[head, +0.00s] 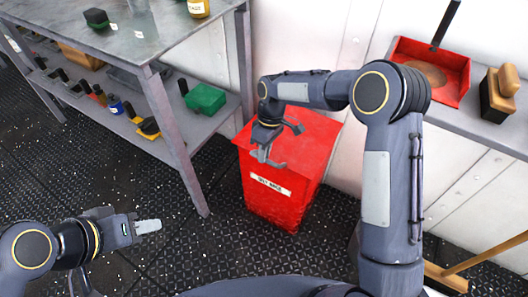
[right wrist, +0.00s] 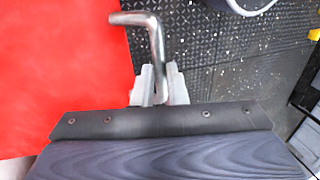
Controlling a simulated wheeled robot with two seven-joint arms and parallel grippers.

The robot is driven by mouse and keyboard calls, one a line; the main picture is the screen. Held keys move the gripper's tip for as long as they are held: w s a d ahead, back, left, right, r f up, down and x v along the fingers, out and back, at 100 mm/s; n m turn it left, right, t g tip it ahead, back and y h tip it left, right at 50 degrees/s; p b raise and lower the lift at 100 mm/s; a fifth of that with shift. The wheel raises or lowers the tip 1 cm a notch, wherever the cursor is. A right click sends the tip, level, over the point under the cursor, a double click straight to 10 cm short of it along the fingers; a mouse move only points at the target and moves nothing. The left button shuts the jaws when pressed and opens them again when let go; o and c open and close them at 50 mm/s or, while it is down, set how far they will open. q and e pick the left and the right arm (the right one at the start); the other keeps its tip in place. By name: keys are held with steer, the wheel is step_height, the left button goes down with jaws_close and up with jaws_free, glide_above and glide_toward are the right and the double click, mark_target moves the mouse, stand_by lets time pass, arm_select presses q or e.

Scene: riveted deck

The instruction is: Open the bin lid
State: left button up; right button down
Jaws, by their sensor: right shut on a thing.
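The red bin (head: 273,205) stands on the deck and carries a white label on its front. Its red lid (head: 318,130) looks down on the bin. In the right wrist view a red surface of the bin (right wrist: 60,80) fills the left side. A bent metal handle (right wrist: 150,35) sticks out beside it. My right gripper (head: 264,152) is at the lid's front left edge, and its fingers (right wrist: 160,88) are shut on the handle's end. My left gripper (head: 148,226) is low at the left, away from the bin; whether its fingers are apart cannot be seen.
A metal workbench (head: 150,40) with a loaded lower shelf stands left of the bin. A shelf at the right holds a red tray (head: 462,92) and a brush (head: 498,93). A broom (head: 490,250) lies at lower right.

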steer(key=w+d+r+p, duration=0.3)
steer(key=r+p, duration=0.4)
steer(key=r, duration=0.1)
steer(key=w+d+r+g+y+p, duration=0.1)
steer(key=w+d+r+p, duration=0.1)
steer(key=w+r+p, duration=0.2)
step_height(320, 180, up, 4)
steer(key=p, duration=0.3)
steer(key=shift+w+d+f+g, duration=0.15)
steer(key=shift+d+g, duration=0.15)
steer(key=shift+d, duration=0.1)
steer(key=c, duration=1.8)
jaws_free()
steer(key=shift+c, duration=0.2)
steer(key=o, duration=0.4)
steer(key=shift+w+f, duration=0.15)
steer(key=shift+w, duration=0.05)
steer(key=shift+s, duration=0.1)
